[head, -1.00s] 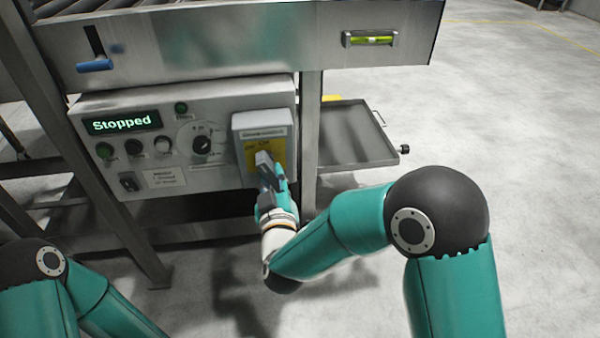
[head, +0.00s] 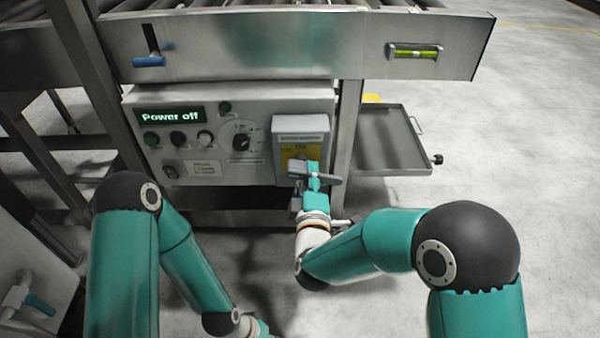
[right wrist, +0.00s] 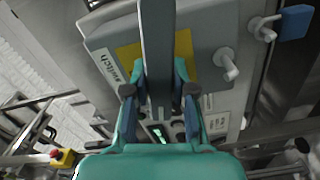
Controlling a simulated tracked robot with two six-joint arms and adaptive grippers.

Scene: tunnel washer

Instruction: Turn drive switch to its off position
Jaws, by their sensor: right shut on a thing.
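The drive switch is on a grey box (head: 300,128) with a yellow plate (head: 290,157), at the right end of the control panel. Its grey handle (head: 326,178) lies roughly crosswise in the head view. My right gripper (head: 313,178) is shut on this handle. In the right wrist view the handle (right wrist: 158,45) runs between the two fingers, in front of the yellow plate (right wrist: 184,50). The panel display (head: 170,116) reads "Power off". My left gripper (head: 262,329) is partly cut off at the bottom edge, and its fingers cannot be made out.
The control panel (head: 225,170) carries several knobs and a dial (head: 241,142) left of the switch. A steel rail (head: 300,50) with a blue lever (head: 149,61) runs above it. A steel leg (head: 347,120) and a shallow tray (head: 392,168) stand to the right. The floor farther right is clear.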

